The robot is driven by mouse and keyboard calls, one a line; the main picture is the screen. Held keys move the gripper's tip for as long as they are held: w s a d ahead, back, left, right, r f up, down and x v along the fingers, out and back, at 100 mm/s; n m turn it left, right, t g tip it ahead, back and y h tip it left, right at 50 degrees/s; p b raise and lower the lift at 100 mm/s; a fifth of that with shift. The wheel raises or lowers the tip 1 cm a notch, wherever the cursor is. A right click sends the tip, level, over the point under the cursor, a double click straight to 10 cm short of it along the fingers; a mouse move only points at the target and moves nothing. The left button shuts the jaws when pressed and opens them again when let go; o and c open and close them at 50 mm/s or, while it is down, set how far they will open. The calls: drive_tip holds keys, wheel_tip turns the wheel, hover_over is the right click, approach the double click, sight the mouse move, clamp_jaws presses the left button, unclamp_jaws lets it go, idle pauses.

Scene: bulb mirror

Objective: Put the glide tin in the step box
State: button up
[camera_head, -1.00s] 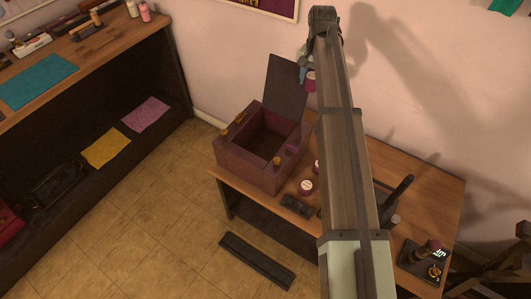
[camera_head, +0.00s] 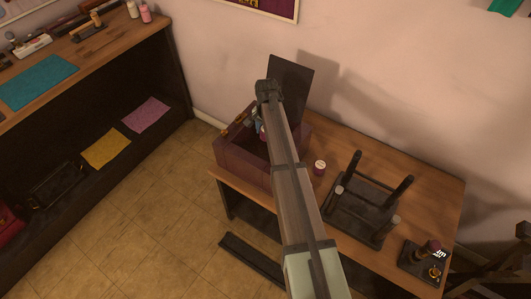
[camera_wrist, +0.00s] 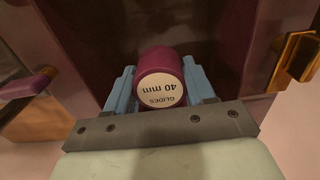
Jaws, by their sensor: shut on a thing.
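The glide tin (camera_wrist: 158,75), a dark red cylinder with a pale end printed "GLIDES 40 mm", is between the two blue fingers of my gripper (camera_wrist: 159,88) in the wrist view. My gripper is shut on it. In the head view my gripper (camera_head: 257,124) is over the opening of the step box (camera_head: 236,168), a dark red box with its dark lid (camera_head: 290,88) raised. The dark box interior shows behind the tin in the wrist view. My arm hides part of the box, and I cannot tell how deep the tin is.
Another white-topped tin (camera_head: 320,167) stands on the wooden table (camera_head: 430,195) right of the box. A black upturned stool-like frame (camera_head: 362,208) and a dark tray (camera_head: 424,262) are further right. Brass fittings (camera_wrist: 297,57) stand by the box opening.

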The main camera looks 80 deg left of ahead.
sight(265, 153)
drive_tip(key=shift+s+f, duration=0.15)
drive_tip(key=shift+f, duration=5.05)
drive_tip(key=o, duration=1.1)
drive_tip(key=shift+f, duration=0.1)
wheel_tip(265, 153, up, 12)
drive_tip(key=shift+r, duration=0.15)
